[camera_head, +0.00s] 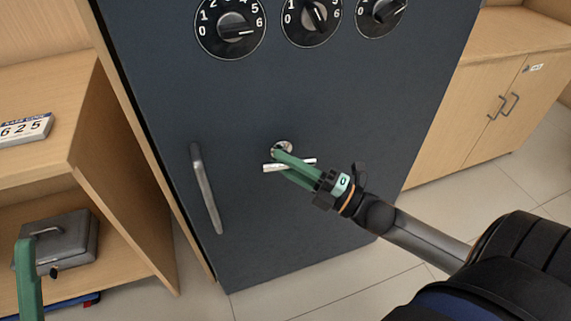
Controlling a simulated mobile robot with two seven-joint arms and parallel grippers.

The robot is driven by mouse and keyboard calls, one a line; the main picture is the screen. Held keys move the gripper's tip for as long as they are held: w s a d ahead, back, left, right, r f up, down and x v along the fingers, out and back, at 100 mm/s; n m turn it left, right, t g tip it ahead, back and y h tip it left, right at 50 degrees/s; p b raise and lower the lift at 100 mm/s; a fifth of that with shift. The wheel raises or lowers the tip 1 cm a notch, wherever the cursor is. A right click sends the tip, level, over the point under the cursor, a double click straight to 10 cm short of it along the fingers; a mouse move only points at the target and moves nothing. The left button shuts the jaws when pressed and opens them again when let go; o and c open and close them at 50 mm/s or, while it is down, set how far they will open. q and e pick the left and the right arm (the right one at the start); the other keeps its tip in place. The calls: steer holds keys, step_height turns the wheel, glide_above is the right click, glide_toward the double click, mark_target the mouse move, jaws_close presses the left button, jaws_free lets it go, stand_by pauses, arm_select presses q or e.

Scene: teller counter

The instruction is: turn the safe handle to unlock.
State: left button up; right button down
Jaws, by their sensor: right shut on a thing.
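A dark blue-grey safe (260,230) stands in the middle of the head view. Its turning handle is a short silver bar (305,162) on a round mount (283,147) on the door, and the bar lies nearly level. My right gripper (284,164), with green fingers, is shut on this handle; the fingers hide the middle of the bar. Only part of my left gripper (28,280) shows, a green finger at the lower left edge, away from the safe.
Three numbered dials (230,32) sit in a row on the upper door. A vertical pull bar (206,190) is at the door's left. Wooden cabinets (500,95) stand at right.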

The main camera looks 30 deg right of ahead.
steer(key=m+t+h, duration=0.1)
steer(key=m+t, duration=0.1)
steer(key=m, duration=0.1)
steer(key=m+t+h+b, duration=0.1)
steer(key=m+t, duration=0.2)
steer(key=shift+d+m, duration=0.1)
steer(key=shift+m, duration=0.3)
steer(key=shift+r+m+t+h+b, duration=0.15)
steer(key=shift+m+t+h, duration=0.65)
steer(key=shift+m+h, duration=0.95)
steer(key=shift+r+m+t+h+b, duration=0.15)
steer(key=shift+m+t+h, duration=0.9)
steer(key=shift+m, duration=1.1)
steer(key=shift+d+f+m+h, duration=0.1)
steer(key=shift+m+h, duration=0.2)
steer(key=shift+h, duration=0.2)
steer(key=c, duration=0.7)
jaws_free()
steer(key=shift+c, duration=0.2)
steer(key=shift+s, duration=0.1)
steer(key=v, duration=1.2)
steer(key=shift+s, duration=0.25)
